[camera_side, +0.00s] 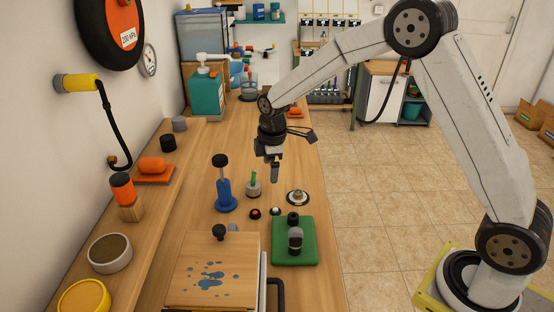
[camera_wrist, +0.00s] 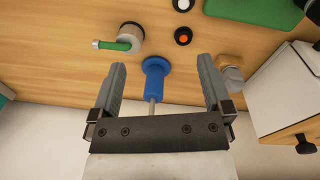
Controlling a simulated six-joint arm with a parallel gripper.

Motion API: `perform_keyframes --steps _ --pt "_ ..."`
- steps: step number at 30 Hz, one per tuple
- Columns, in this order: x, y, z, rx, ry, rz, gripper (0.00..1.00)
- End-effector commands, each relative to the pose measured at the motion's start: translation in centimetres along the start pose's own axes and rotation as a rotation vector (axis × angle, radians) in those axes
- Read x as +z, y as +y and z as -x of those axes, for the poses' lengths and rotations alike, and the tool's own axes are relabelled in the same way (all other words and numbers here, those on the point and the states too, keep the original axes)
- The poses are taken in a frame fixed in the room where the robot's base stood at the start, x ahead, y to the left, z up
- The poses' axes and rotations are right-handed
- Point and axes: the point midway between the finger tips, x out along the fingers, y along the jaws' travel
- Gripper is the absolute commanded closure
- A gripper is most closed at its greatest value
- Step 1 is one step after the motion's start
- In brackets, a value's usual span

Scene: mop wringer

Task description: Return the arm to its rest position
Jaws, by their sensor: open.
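My gripper (camera_side: 273,172) hangs over the wooden bench in the side view, pointing down, with nothing in it. In the wrist view its two fingers stand wide apart, and the space between the fingers (camera_wrist: 162,68) is empty. Beyond them in that view is a blue stand (camera_wrist: 156,72) with a grey shaft, whose upper end is hidden by the gripper. The blue stand (camera_side: 225,194) with its black knob is left of and below my gripper in the side view, apart from it. My arm is bent, reaching in from the right.
A green block (camera_side: 310,250) with a black fitting lies right front. A wooden lid (camera_side: 190,288) with blue wet spots is at the front. A grey cup (camera_side: 253,189) with a green piece stands below the gripper. A teal dispenser (camera_side: 207,95) is behind.

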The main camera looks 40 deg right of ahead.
Motion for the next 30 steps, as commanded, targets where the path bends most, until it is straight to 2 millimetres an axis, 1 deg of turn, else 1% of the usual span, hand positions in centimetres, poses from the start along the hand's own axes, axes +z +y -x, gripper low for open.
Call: perform_keyframes --steps 1,3,8,12,19,24,27,30 --pt "0.6 -0.9 0.5 0.007 0.005 -0.051 0.0" --pt "1.3 -2.1 1.0 0.017 0.012 -0.128 0.0" --pt "3.0 -5.0 1.8 0.037 0.031 -0.305 0.0" --pt "4.7 -7.8 2.4 0.052 0.051 -0.461 0.0" --pt "7.6 -12.6 2.9 0.07 0.089 -0.715 0.0" --pt "9.7 -15.9 2.9 0.077 0.117 -0.883 0.0" --pt "10.5 -17.3 2.9 0.08 0.131 -0.954 0.0" --pt "11.1 -18.2 2.8 0.08 0.138 -1.0 0.0"
